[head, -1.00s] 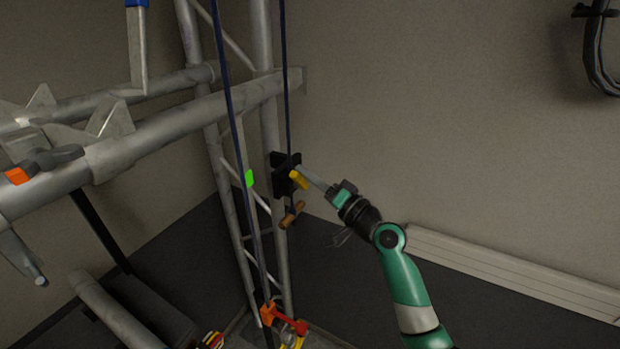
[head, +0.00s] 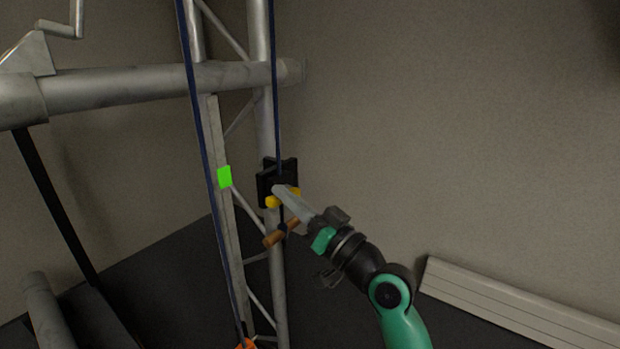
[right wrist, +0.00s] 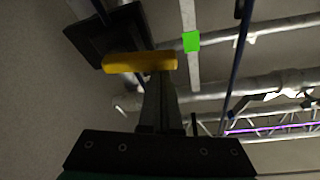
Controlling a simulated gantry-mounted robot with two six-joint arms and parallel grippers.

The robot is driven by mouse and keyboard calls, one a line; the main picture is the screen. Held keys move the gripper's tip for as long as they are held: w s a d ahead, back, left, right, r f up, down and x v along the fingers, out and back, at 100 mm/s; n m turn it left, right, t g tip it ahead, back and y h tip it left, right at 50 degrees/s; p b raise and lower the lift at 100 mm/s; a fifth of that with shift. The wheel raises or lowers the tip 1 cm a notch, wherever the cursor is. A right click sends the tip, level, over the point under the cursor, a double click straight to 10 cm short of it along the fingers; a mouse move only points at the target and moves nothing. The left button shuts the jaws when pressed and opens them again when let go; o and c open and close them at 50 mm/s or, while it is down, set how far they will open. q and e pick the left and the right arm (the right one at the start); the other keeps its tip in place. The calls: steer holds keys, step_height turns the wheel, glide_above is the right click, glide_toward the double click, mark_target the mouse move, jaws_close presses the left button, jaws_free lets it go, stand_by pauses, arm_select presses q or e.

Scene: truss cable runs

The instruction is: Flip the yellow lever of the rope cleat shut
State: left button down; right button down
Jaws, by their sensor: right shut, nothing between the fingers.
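The rope cleat (head: 265,184) is a black block on the upright truss, with a dark blue rope running through it. Its yellow lever (head: 271,201) sticks out at the lower front, partly hidden by my right gripper. My right gripper (head: 279,190) is shut and empty, its fingers lying across the lever in the head view. In the right wrist view the yellow lever (right wrist: 140,62) spans just past the fingertips (right wrist: 160,78), with the black cleat (right wrist: 112,36) behind it. The fingers look against or very close to the lever; contact cannot be told. My left gripper is not in view.
A wooden handle (head: 281,233) hangs just below the cleat. A thick horizontal pipe (head: 150,84) crosses at upper left. The wall side on the right is free.

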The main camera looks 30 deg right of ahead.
step_height(320, 180, up, 5)
steer(key=p, duration=0.3)
steer(key=d+f+b+v, duration=0.1)
steer(key=v, duration=0.9)
steer(key=shift+w, duration=0.25)
